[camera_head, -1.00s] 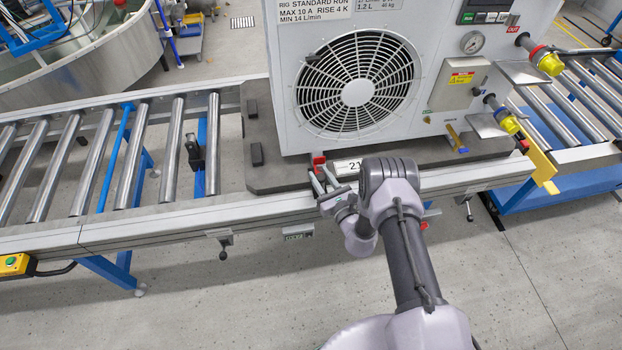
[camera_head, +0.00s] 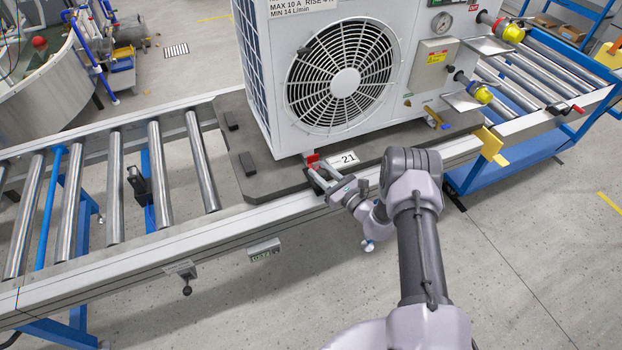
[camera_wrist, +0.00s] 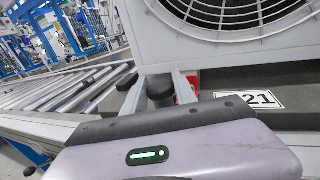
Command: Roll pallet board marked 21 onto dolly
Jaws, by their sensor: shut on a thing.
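The dark grey pallet board (camera_head: 240,155) lies flat on the roller conveyor, with a white label marked 21 (camera_head: 347,158) on its front edge. It carries a large grey-white unit with a fan (camera_head: 345,85). My gripper (camera_head: 322,178) is at the board's front edge, left of the label, beside a red part (camera_head: 313,161). In the wrist view its fingers close about a dark round grip (camera_wrist: 160,91), with the label (camera_wrist: 262,99) to the right. The blue dolly (camera_head: 515,160) with rollers stands at the conveyor's right end. The unit hides the board's back.
Conveyor rollers (camera_head: 115,190) left of the board are bare. A yellow bracket (camera_head: 491,146) stands near the conveyor-dolly junction; another (camera_head: 606,53) is at the dolly's far end. Yellow-capped fittings (camera_head: 512,33) overhang to the right. The floor in front is clear.

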